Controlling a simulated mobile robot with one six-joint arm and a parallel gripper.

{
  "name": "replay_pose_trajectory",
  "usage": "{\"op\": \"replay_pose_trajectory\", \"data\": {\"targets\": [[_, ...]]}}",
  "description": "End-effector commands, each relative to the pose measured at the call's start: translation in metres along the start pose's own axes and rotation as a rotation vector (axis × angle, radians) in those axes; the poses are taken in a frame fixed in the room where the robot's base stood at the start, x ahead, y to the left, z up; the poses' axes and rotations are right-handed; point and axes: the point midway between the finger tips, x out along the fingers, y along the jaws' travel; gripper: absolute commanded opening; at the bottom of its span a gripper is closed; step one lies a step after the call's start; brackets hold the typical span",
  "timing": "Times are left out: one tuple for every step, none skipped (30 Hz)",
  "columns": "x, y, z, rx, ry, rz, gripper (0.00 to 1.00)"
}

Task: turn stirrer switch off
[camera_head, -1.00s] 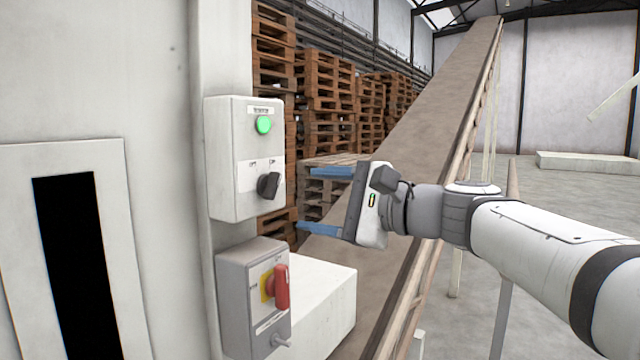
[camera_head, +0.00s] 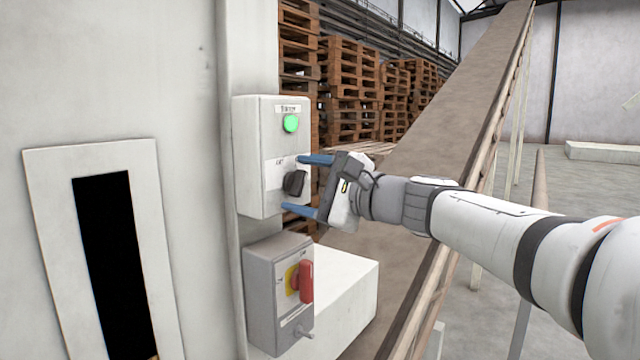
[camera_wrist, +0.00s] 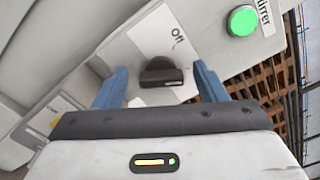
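The stirrer switch box (camera_head: 262,140) is a white box on the wall. It has a lit green lamp (camera_head: 291,123) near the top and a black rotary knob (camera_head: 294,183) below. My gripper (camera_head: 308,184) is open, its two blue fingers pointing at the box, one above and one below the knob. In the wrist view the knob (camera_wrist: 162,76) sits between the two spread fingers, apart from both. The label beside it reads "Off" in the wrist view. The green lamp (camera_wrist: 242,21) is lit there too. The other end of the knob's label is hidden.
Just below is a grey box (camera_head: 262,290) with a red handle (camera_head: 305,282) on a yellow plate. A white block (camera_head: 345,290) stands beside it. An inclined conveyor (camera_head: 425,150) and stacked pallets (camera_head: 345,75) are behind my arm.

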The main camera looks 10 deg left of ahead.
Motion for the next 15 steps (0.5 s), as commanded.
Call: {"op": "replay_pose_trajectory", "data": {"targets": [[-0.0001,0.0001,0.0000,0.000,0.000,0.000,0.61],[-0.0002,0.0001,0.0000,0.000,0.000,0.000,0.59],[-0.0002,0.0001,0.0000,0.000,0.000,0.000,0.56],[-0.0002,0.0001,0.0000,0.000,0.000,0.000,0.53],[-0.0003,0.0001,-0.0001,0.000,0.000,0.000,0.51],[-0.0003,0.0001,-0.0001,0.000,0.000,0.000,0.47],[-0.0003,0.0001,0.0000,0.000,0.000,0.000,0.45],[-0.0003,0.0001,-0.0001,0.000,0.000,0.000,0.43],[-0.0003,0.0001,-0.0001,0.000,0.000,0.000,0.39],[-0.0003,0.0002,-0.0001,0.000,0.000,0.001,0.37],[-0.0003,0.0003,-0.0002,0.000,0.000,0.001,0.34],[-0.0003,0.0004,-0.0002,0.000,0.000,0.001,0.31],[-0.0003,0.0005,-0.0003,0.000,0.000,0.001,0.29],[-0.0003,0.0006,-0.0003,0.000,0.000,0.001,0.26],[-0.0003,0.0007,-0.0004,0.001,0.000,0.001,0.23]]}}
